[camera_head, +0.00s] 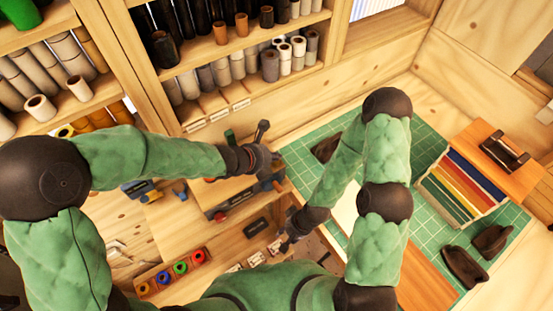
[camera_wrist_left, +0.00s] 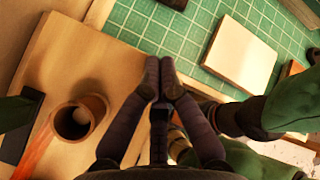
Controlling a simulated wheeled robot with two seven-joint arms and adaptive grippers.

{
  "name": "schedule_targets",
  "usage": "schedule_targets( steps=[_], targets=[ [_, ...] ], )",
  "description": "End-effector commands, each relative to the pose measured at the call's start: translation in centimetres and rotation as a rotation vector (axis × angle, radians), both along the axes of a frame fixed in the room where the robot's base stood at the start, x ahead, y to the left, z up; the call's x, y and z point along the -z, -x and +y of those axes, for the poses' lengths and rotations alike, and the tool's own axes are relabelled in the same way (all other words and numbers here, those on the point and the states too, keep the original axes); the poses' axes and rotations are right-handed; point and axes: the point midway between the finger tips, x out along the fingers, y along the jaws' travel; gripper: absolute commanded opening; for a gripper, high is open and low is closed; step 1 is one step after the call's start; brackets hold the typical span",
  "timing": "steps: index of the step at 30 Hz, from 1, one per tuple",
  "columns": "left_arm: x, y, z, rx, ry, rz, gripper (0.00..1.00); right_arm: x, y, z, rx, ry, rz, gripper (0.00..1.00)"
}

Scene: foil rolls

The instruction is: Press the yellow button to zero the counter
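I cannot make out a yellow button or a counter for certain in either view. My left gripper (camera_head: 272,158) is over the wooden bench machine (camera_head: 222,208), which has dark, red and blue parts near the gripper. In the left wrist view the two fingers (camera_wrist_left: 160,72) lie together with nothing visible between them, above the edge of a wooden surface (camera_wrist_left: 110,65). My right gripper (camera_head: 284,238) hangs low in front of the machine's right side, partly hidden by its arm; its fingers are too small to read.
A brown open cylinder (camera_wrist_left: 78,117) stands left of the left fingers. A green cutting mat (camera_head: 420,150) holds a tray of coloured strips (camera_head: 458,185) and dark pieces (camera_head: 465,267). A rack of coloured rolls (camera_head: 171,272) lies at the front. Shelves of rolls (camera_head: 240,65) stand behind.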

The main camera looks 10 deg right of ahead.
Motion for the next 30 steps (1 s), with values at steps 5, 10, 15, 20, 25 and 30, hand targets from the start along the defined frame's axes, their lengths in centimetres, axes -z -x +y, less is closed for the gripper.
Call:
schedule_targets(
  steps=[5,10,15,20,25,30],
  targets=[
    [-0.5,0.0,0.0,-0.001,0.001,0.000,0.00,-0.4,0.0,0.0,0.000,0.000,0.000,0.40],
    [-0.4,0.0,0.0,-0.001,0.000,0.001,0.00,-0.3,0.0,0.0,0.000,0.000,0.000,0.40],
    [-0.8,0.0,0.0,-0.001,0.001,0.000,0.00,-0.7,0.0,0.0,0.000,0.000,0.000,0.40],
    [-2.1,0.0,0.0,0.000,0.000,-0.001,0.00,-1.8,0.0,0.0,0.000,0.000,0.000,0.40],
    [-3.6,0.0,0.0,-0.001,0.001,0.000,0.00,-3.1,0.0,0.0,0.000,0.000,0.000,0.40],
    [-5.1,0.0,0.0,0.000,0.000,-0.001,0.00,-4.4,0.0,0.0,0.000,0.000,0.000,0.40]
  ],
)
